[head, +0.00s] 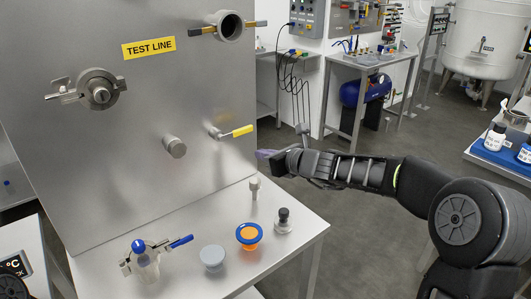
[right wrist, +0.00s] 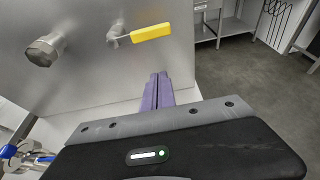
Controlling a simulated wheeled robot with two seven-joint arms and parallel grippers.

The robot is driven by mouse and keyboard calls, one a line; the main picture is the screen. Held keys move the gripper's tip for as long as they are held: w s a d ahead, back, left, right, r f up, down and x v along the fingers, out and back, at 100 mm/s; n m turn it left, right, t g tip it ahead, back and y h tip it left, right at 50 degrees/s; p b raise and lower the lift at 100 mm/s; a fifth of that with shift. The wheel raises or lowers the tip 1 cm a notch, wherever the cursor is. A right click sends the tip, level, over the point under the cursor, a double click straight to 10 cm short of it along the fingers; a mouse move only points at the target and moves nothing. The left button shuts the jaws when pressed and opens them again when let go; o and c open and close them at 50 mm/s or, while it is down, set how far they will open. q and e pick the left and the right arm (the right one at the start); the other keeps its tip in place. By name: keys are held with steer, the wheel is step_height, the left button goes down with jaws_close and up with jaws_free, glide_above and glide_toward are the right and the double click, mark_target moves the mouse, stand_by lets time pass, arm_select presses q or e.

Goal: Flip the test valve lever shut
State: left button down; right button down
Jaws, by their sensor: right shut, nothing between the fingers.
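The test valve lever (head: 238,131) has a yellow handle and sticks out to the right from its small valve on the steel panel under the TEST LINE label (head: 148,47). In the right wrist view the yellow lever (right wrist: 151,33) is near the top, pointing right and slightly up. My right gripper (head: 264,154) is to the right of and a little below the lever, near the panel's right edge, and apart from it. Its purple fingers (right wrist: 158,92) are together with nothing between them. My left gripper is not in view.
A hex cap (head: 174,147) sits left of the lever. A clamped fitting (head: 100,92) and an open pipe port (head: 229,27) are higher up. Below, the steel shelf (head: 190,284) holds a blue-handled valve (head: 146,256), a grey cap (head: 213,257), an orange-blue piece (head: 249,235) and a black-topped bottle (head: 284,220).

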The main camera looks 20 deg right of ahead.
mark_target(237, 133)
steer(key=w+a+r+p, duration=0.1)
steer(key=w+a+p, duration=0.1)
steer(key=w+p, duration=0.2)
steer(key=shift+w+a+r, duration=0.25)
steer(key=shift+w+a, duration=0.05)
steer(key=shift+w, duration=0.95)
